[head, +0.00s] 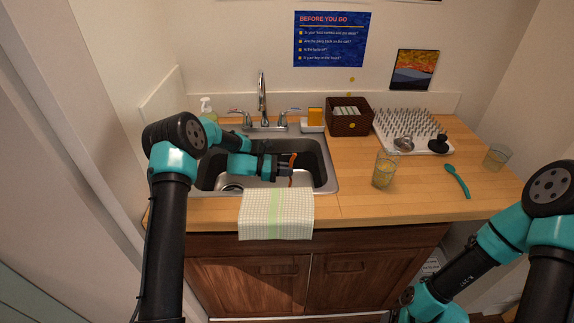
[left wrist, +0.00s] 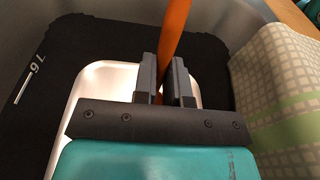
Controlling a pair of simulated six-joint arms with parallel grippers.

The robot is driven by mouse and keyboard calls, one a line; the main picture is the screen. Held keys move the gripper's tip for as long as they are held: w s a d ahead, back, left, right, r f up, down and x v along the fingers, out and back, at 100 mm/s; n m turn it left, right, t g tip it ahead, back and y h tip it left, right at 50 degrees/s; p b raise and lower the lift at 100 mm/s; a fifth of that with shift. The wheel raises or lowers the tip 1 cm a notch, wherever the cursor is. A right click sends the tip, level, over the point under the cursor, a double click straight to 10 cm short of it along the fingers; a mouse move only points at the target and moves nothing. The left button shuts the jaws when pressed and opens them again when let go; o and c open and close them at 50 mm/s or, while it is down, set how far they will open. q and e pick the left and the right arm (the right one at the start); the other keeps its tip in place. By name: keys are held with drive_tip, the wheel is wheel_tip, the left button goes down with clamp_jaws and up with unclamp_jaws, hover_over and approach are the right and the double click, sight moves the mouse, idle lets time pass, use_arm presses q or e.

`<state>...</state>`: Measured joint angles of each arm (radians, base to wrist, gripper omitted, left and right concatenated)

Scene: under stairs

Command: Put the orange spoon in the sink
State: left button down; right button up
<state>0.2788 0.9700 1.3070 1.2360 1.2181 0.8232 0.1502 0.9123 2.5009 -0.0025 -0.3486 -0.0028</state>
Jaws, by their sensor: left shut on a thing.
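The orange spoon (head: 291,182) is between the fingers of my left gripper (head: 286,165). In the left wrist view the orange handle (left wrist: 175,35) runs up from between the two shut dark fingers (left wrist: 166,85). The grey metal sink (head: 328,175) is set in the wooden counter, and the gripper and spoon are over its basin, toward the right side. I cannot tell whether the spoon touches the sink. The spoon's other end is hidden by the gripper. My right arm shows at the lower right, but its fingertips are not visible.
A checked towel (head: 276,228) hangs over the counter's front edge by the sink. A white dish-like thing (left wrist: 95,85) and a black surface (left wrist: 45,70) lie below the left gripper. A glass (head: 384,172) and a teal spoon (head: 458,181) are on the counter to the right.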

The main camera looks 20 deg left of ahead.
use_arm(q)
drive_tip(key=shift+f, duration=0.9)
drive_tip(key=shift+c, duration=1.5)
unclamp_jaws()
drive_tip(key=shift+r, duration=0.1)
wheel_tip(320, 180, up, 12)
idle(0.3)
